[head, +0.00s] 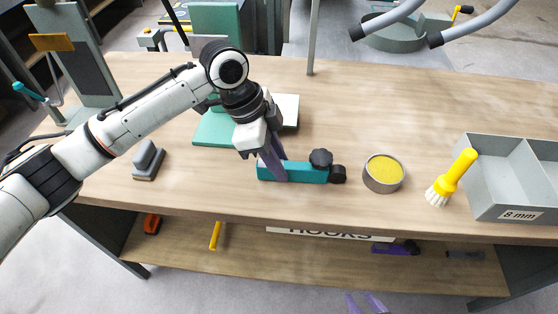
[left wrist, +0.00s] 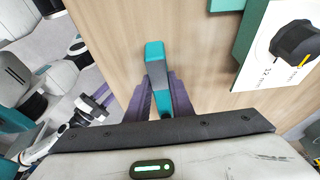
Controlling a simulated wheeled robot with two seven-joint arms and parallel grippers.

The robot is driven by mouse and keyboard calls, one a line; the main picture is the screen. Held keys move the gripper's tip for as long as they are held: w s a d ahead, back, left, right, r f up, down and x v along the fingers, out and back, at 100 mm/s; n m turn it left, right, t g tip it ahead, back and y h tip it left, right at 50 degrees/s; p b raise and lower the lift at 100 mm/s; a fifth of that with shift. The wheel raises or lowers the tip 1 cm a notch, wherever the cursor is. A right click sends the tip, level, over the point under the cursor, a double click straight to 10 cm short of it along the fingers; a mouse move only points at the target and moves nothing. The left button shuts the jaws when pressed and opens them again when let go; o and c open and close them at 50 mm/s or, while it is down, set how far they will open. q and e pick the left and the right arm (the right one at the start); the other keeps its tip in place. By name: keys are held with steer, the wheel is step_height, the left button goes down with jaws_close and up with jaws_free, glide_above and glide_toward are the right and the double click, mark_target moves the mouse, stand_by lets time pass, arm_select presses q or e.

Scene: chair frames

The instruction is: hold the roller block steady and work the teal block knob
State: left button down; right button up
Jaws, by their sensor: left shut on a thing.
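A long teal block (head: 305,173) lies near the front edge of the workbench. A black lobed knob (head: 320,158) sits on its top toward the right, and a black roller-like part (head: 338,174) is at its right end. I see no separate roller block. My left gripper (head: 273,168) is shut on the block's left part, its purple fingers on either side. The left wrist view shows the block (left wrist: 155,62) end-on between the fingers. My right gripper (head: 363,298) is below the bench front at the bottom edge, its two purple fingers apart, with nothing seen between them.
A round tin with yellow contents (head: 384,172), a yellow brush (head: 454,178) and a grey bin (head: 490,190) stand to the right. A grey block (head: 148,160) is at left. Behind my left gripper is a green board (head: 212,128); a black dial (left wrist: 296,42) shows in the wrist view.

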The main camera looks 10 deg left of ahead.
stand_by(0.3)
steer(key=shift+r, duration=0.3)
stand_by(0.4)
stand_by(0.3)
